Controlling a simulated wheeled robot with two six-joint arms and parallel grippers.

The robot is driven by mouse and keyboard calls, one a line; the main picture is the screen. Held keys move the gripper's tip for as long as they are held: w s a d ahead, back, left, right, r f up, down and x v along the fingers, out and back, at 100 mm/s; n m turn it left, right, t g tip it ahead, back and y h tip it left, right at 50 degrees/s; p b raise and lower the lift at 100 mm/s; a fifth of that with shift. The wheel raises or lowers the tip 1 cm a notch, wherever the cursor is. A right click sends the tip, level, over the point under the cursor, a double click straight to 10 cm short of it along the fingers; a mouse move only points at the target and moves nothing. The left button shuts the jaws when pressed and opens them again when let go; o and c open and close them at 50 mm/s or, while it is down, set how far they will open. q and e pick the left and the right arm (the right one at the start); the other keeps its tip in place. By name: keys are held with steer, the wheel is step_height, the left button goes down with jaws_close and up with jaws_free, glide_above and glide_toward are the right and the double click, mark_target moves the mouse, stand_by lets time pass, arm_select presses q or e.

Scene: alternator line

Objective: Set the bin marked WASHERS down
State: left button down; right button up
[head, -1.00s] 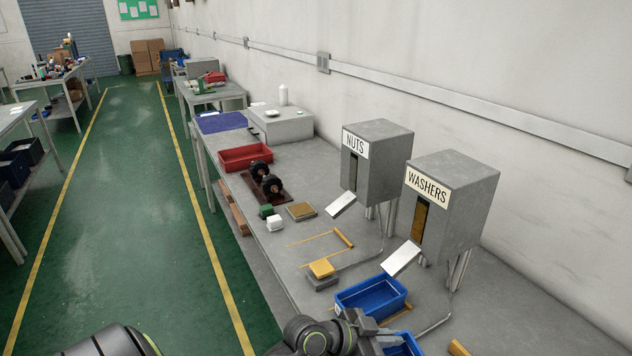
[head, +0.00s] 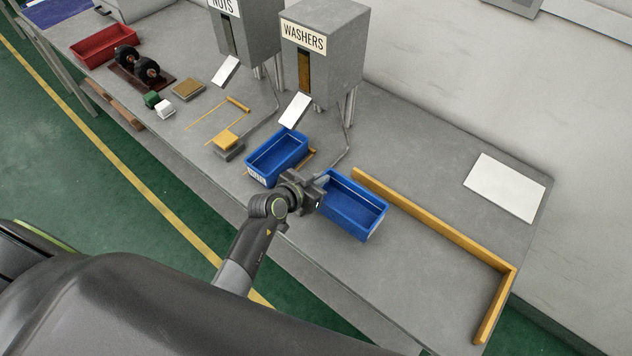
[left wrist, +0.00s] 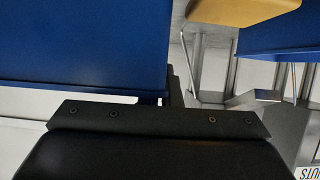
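A blue bin (head: 352,207) with no readable label in view is on the right of two blue bins over the grey bench. I cannot read WASHERS on it. My left gripper (head: 321,188) is at its left end wall, with its fingers at the rim; it looks shut on that wall. The left wrist view shows the blue wall (left wrist: 85,45) close against the gripper's dark body; the fingertips are hidden. I cannot tell whether the bin touches the bench. My right gripper is not in view.
Another blue bin (head: 277,158), labelled NUTS, stands left of my gripper. The grey WASHERS dispenser (head: 335,70) and NUTS dispenser (head: 245,35) stand behind. A yellow L-shaped strip (head: 440,228) borders clear bench at right. A white sheet (head: 505,187) lies at the back right.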

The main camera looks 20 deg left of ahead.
mark_target(326, 185)
arm_select(q)
steer(key=shift+f, duration=2.2)
steer(key=shift+f, duration=0.1)
steer(key=c, duration=1.6)
jaws_free()
steer(key=shift+c, duration=0.2)
